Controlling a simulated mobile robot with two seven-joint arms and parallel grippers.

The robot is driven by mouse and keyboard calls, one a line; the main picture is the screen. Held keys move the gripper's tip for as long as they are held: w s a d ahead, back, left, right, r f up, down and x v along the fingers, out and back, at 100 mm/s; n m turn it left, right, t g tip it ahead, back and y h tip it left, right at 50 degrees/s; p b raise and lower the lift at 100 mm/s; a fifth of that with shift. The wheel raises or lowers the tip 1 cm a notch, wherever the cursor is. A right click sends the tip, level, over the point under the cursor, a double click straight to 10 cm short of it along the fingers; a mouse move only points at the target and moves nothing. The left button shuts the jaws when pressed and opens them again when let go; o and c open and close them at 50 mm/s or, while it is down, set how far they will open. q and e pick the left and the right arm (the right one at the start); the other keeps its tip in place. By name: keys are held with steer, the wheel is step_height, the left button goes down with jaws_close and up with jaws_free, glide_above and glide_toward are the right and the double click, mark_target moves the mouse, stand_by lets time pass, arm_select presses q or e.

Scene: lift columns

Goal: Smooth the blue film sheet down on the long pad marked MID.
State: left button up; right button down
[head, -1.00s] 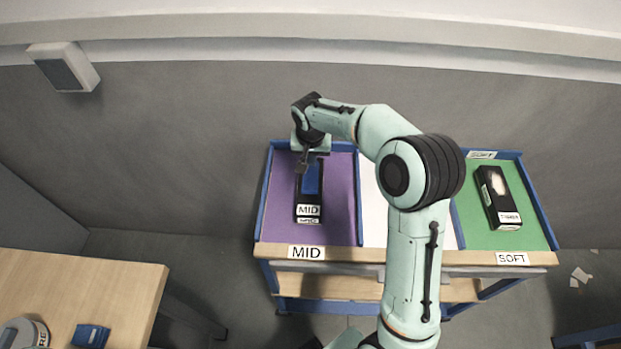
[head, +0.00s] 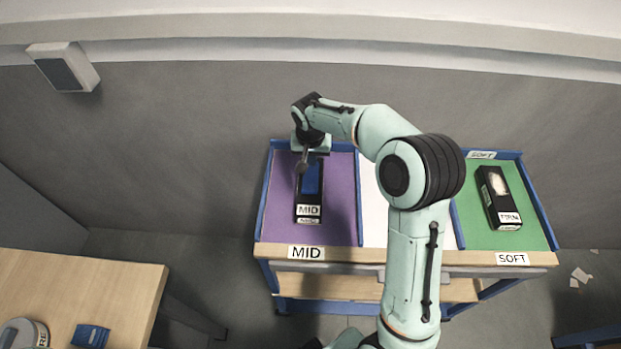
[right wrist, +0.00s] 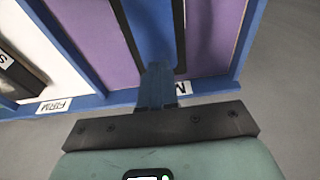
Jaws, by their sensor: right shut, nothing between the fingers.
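The long black pad marked MID (head: 309,203) lies in the purple section of the tray table. The blue film sheet (head: 312,179) lies along the far part of its top, and also shows in the right wrist view (right wrist: 152,28). My right gripper (head: 301,168) is shut and empty, at the far left end of the pad. In the right wrist view its fingertips (right wrist: 157,75) overlap the near end of the film. I cannot tell whether they touch it. The wrist hides the pad's far end in the head view. My left gripper is not in view.
Blue rims (head: 265,198) and dividers bound the table's sections. A white section (head: 372,215) lies under my arm. The green section (head: 530,235) holds a black pad (head: 498,198) with a pale patch. A wooden table (head: 120,290) with a blue item (head: 90,335) stands at lower left.

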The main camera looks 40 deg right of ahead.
mark_target(311, 169)
steer(key=shift+f, duration=0.1)
stand_by(0.6)
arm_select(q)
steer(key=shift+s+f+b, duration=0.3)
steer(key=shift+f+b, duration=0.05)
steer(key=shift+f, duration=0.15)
arm_select(e)
steer(key=shift+f, duration=0.55)
steer(key=shift+f, duration=0.15)
stand_by(0.4)
steer(key=shift+r+p, duration=1)
steer(key=shift+r, duration=1.25)
arm_select(q)
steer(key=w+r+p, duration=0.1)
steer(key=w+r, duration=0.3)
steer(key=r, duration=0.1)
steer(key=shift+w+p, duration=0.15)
steer(key=shift+p, duration=0.25)
arm_select(e)
step_height(311, 169, up, 4)
steer(key=shift+r, duration=0.1)
